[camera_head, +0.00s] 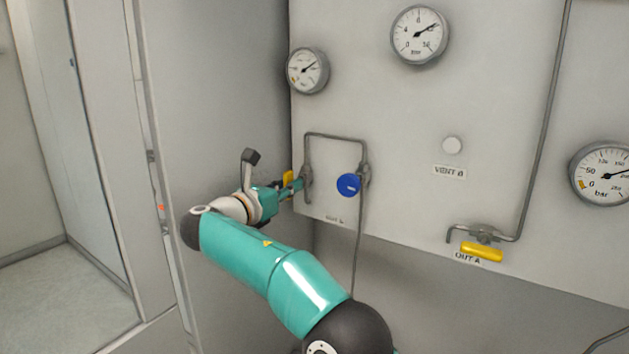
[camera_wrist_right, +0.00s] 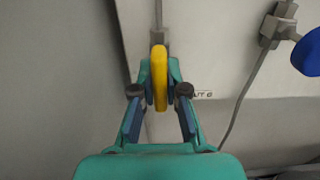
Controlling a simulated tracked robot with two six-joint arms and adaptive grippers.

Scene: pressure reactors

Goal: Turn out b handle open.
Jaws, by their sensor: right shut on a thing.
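The out b handle (camera_wrist_right: 159,78) is a yellow lever that stands lengthwise up the picture in the right wrist view, between my fingers. In the head view a small yellow part of it (camera_head: 288,177) shows beside its valve at the panel's left edge. My right gripper (camera_head: 294,187) is shut on this handle; in the wrist view its fingertips (camera_wrist_right: 159,88) lie on both sides of it. The label beside it (camera_wrist_right: 202,95) is partly hidden by the gripper. My left gripper is not in view.
A blue knob (camera_head: 348,185) sits just right of the out b valve, joined by a bent pipe (camera_head: 335,136). The yellow OUT A handle (camera_head: 482,252) lies level farther right. Gauges (camera_head: 419,34) are above. A grey side wall (camera_head: 215,90) stands close on the left.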

